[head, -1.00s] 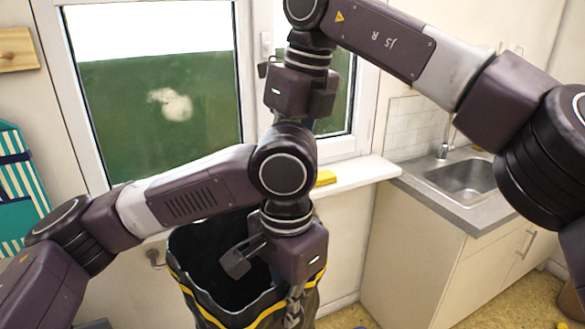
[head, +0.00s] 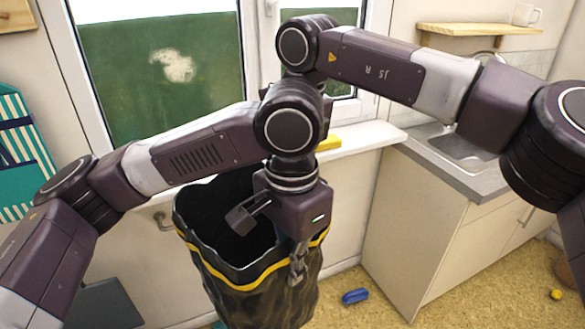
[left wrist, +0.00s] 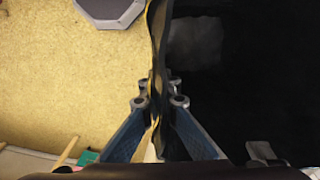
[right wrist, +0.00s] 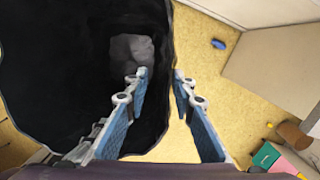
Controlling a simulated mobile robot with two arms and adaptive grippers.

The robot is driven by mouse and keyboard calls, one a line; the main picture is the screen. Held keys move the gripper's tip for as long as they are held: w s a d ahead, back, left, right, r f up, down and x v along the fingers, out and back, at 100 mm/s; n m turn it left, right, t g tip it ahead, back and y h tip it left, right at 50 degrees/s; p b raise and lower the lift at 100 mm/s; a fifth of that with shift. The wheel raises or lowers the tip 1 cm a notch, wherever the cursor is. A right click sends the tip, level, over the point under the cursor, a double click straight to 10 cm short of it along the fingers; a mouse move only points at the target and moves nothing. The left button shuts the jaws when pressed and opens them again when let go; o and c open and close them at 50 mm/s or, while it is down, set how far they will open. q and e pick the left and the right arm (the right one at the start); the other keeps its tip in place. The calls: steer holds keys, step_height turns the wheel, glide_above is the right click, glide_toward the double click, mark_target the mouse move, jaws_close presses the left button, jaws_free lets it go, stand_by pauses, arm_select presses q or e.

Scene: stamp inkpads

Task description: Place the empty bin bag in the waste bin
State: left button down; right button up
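The black bin bag (head: 245,290) with a yellow band stands open and upright below the window. Its inside fills the right of the left wrist view (left wrist: 255,75) and the left of the right wrist view (right wrist: 50,75). My left gripper (head: 297,275) is at the bag's right rim, its fingers closed on the rim between them (left wrist: 160,100). My right gripper (right wrist: 160,80) has spread fingers, one over the bag's opening and one outside, with the rim between. It is hidden behind my left arm in the head view. I cannot identify a waste bin.
A cabinet (head: 415,230) with a sink (head: 455,148) stands to the right. The sill (head: 370,138) holds a yellow item (head: 328,143). A blue object (head: 355,296) lies on the floor (head: 380,310) right of the bag. A grey flat-topped thing (head: 105,305) is at lower left.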

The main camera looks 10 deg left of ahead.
steer(key=shift+f, duration=0.1)
steer(key=shift+c, duration=0.4)
jaws_close()
arm_select(q)
steer(key=c, duration=2.1)
jaws_free()
steer(key=shift+r, duration=0.1)
